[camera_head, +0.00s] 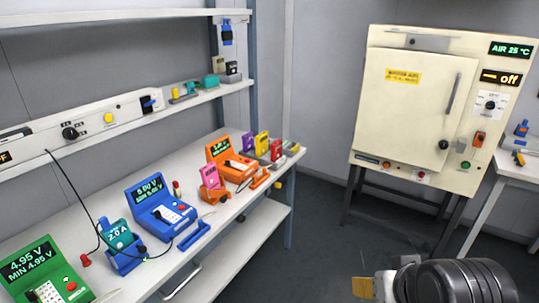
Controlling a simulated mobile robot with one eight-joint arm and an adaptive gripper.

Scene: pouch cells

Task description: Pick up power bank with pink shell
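A pink-shelled block (209,176), which looks like the power bank, stands upright in an orange holder (213,194) on the white workbench (205,225). It sits between a blue meter (160,206) and an orange meter (229,160). My gripper (366,287) shows only in part at the bottom edge, right of centre, as a dark wrist and a tan pad. It is well apart from the bench and the pink block. Its fingers are mostly out of the picture, so its opening cannot be told.
A teal block (119,237) stands in a blue holder. Purple (247,143) and yellow (262,142) blocks stand at the bench's far end. A green meter (45,275) is nearest. A cream oven (415,105) stands at the back right. Dark floor lies between.

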